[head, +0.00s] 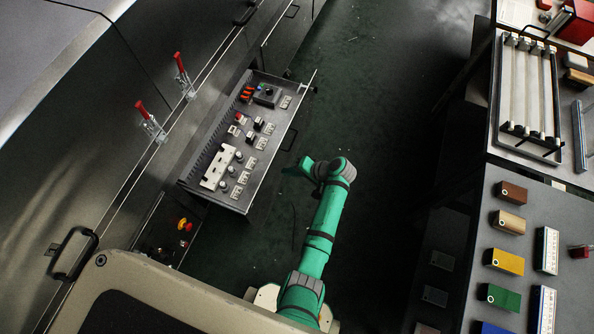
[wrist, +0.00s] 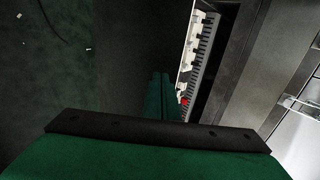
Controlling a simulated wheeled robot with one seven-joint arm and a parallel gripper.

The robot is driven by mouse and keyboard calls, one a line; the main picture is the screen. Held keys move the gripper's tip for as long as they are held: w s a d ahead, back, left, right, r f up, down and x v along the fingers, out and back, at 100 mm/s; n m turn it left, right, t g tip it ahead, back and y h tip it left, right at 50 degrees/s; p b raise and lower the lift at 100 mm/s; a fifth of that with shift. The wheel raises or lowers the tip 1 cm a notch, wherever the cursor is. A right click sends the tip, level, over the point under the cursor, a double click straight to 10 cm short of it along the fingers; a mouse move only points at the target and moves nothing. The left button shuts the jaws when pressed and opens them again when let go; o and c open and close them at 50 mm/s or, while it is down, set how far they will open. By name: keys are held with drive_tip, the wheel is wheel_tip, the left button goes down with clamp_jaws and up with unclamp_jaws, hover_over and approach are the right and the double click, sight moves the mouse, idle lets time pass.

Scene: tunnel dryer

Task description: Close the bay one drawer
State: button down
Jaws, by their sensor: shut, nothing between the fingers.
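The bay one drawer (head: 238,200) stands pulled out of the grey machine on the left in the head view. It is a dark shallow tray holding switches, terminal blocks and relays. A dark bar handle (head: 291,140) is on its right-hand front side. My gripper (head: 290,171) is shut and empty, just to the right of the drawer front near the handle. A gap of floor shows between them, but I cannot tell the exact distance. In the wrist view, the shut green fingers (wrist: 160,92) appear beside the open drawer, whose slotted strip (wrist: 203,52) and white parts show.
Two red-handled clamps (head: 156,122) are on the machine's face above the drawer. An emergency stop button (head: 183,224) sits at lower left. The green floor (head: 370,110) is clear between the machine and a bench (head: 565,200) with coloured blocks on the right.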

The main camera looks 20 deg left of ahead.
sight(269, 168)
drive_tip(key=shift+w+a+f, duration=0.1)
drive_tip(key=shift+a+f, duration=0.1)
drive_tip(key=shift+a, duration=0.7)
drive_tip(key=shift+s+a+f, duration=0.1)
drive_tip(key=shift+a+f, duration=0.1)
drive_tip(key=shift+a, duration=0.65)
drive_tip(key=shift+w+a+f, duration=0.1)
drive_tip(key=shift+a+f, duration=0.1)
drive_tip(key=shift+a, duration=0.7)
